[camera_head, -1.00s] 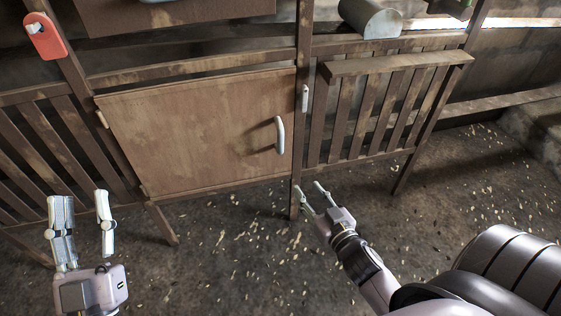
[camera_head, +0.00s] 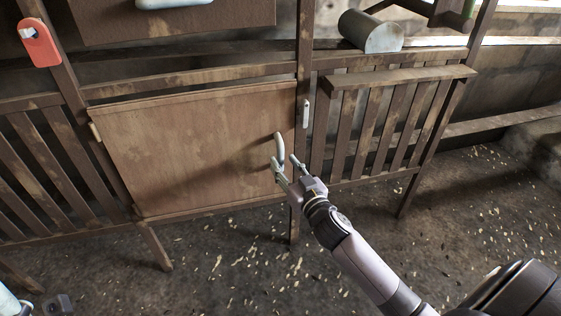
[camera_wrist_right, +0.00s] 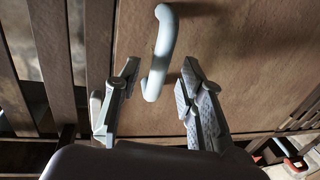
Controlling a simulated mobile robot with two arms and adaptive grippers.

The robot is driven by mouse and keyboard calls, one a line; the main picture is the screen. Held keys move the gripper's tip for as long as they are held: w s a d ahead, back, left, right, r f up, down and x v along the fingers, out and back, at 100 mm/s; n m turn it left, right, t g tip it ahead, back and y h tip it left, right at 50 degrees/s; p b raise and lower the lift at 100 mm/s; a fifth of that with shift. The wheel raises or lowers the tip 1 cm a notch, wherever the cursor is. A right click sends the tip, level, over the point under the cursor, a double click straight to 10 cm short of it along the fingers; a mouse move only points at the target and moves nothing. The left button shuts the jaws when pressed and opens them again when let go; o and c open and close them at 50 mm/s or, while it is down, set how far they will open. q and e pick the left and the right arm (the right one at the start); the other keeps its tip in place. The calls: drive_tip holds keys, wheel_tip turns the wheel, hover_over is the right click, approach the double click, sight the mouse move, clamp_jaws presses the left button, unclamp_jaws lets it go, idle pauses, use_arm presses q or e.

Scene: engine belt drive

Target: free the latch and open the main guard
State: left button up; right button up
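The main guard (camera_head: 190,150) is a brown wooden panel, closed flat in its frame. A pale curved handle (camera_head: 278,143) is on its right side; it also shows in the right wrist view (camera_wrist_right: 161,45). A small pale latch (camera_head: 306,113) sits upright on the post right of the panel. My right gripper (camera_head: 284,164) is open at the handle's lower end. In the right wrist view (camera_wrist_right: 160,78) its fingers lie either side of that end, with gaps showing; contact is not visible. Only a bit of my left gripper (camera_head: 8,302) shows at the bottom left corner.
A slatted panel with a ledge (camera_head: 400,77) stands right of the post, with a grey cylinder (camera_head: 370,32) above. A red tag-like piece (camera_head: 40,43) hangs on the left post. The debris-strewn floor (camera_head: 240,265) in front is open.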

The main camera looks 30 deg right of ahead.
sight(282, 161)
drive_tip(key=shift+w+d, duration=0.1)
drive_tip(key=shift+w, duration=1.65)
drive_tip(key=shift+c, duration=0.3)
clamp_jaws()
